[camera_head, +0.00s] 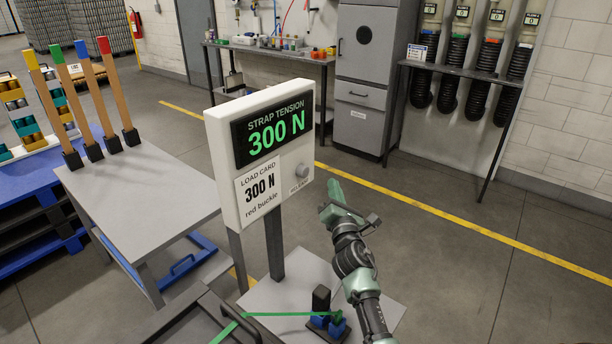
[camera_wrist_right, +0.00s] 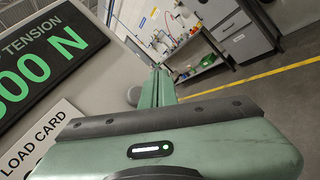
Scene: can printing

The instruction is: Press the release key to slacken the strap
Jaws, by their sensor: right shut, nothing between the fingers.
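The strap tension box (camera_head: 258,110) stands on posts and its screen reads 300 N in green. The round grey release key (camera_head: 302,170) is at the lower right of its face, above a small label. In the right wrist view the key (camera_wrist_right: 133,96) is partly hidden behind the fingers. My right gripper (camera_head: 333,188) is shut and empty, just right of the box; in the head view a gap shows between it and the key. Its fingers also show in the wrist view (camera_wrist_right: 158,85). A green strap (camera_head: 285,314) runs straight below the box. My left gripper is out of view.
A load card (camera_head: 260,190) on the box reads 300 N, red buckle. A grey table (camera_head: 150,190) with several coloured upright strips stands left. A blue and black fitting (camera_head: 327,325) sits on the grey base plate (camera_head: 385,305), below my right arm. The floor to the right is clear.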

